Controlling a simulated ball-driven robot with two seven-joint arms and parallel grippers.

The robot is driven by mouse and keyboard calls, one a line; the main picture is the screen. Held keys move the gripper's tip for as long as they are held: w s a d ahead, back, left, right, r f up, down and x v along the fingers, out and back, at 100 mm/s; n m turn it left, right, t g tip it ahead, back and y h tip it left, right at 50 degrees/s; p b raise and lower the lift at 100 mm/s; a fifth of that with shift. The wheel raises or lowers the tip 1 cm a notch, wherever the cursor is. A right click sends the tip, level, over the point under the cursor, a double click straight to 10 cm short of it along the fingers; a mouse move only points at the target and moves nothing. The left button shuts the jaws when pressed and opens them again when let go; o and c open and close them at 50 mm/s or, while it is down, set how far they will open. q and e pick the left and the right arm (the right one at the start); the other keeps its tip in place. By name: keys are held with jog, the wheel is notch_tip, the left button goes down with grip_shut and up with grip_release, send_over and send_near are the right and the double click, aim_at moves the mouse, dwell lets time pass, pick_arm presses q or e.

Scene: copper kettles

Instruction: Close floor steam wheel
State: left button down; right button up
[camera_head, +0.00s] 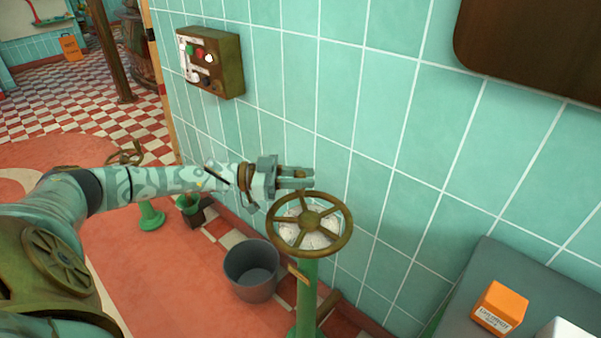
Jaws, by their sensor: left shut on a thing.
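The floor steam wheel (345,240) is a brass handwheel with spokes, lying nearly flat on top of a green post (307,290) that rises from the floor by the tiled wall. A pale dial face shows beneath its spokes. My left arm reaches in from the left, and my left gripper (300,179) is at the wheel's far rim, shut on the rim. The fingers partly hide the exact contact. My right gripper is not in view.
A grey bucket (251,280) stands on the floor left of the post. A control box (211,62) with coloured buttons hangs on the wall. An orange box (498,307) sits on a grey surface (490,264) at lower right. Another brass wheel (125,154) is farther left.

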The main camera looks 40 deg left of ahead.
pick_arm(q)
jog(key=shift+w+a+r, duration=0.1)
jog(key=c, duration=1.2)
grip_release()
jog(key=shift+c, duration=0.2)
jog(key=p+v, duration=0.3)
jog(key=v, duration=1.3)
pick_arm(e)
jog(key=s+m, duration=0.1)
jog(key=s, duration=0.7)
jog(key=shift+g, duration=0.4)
pick_arm(q)
jog(key=shift+a, duration=0.1)
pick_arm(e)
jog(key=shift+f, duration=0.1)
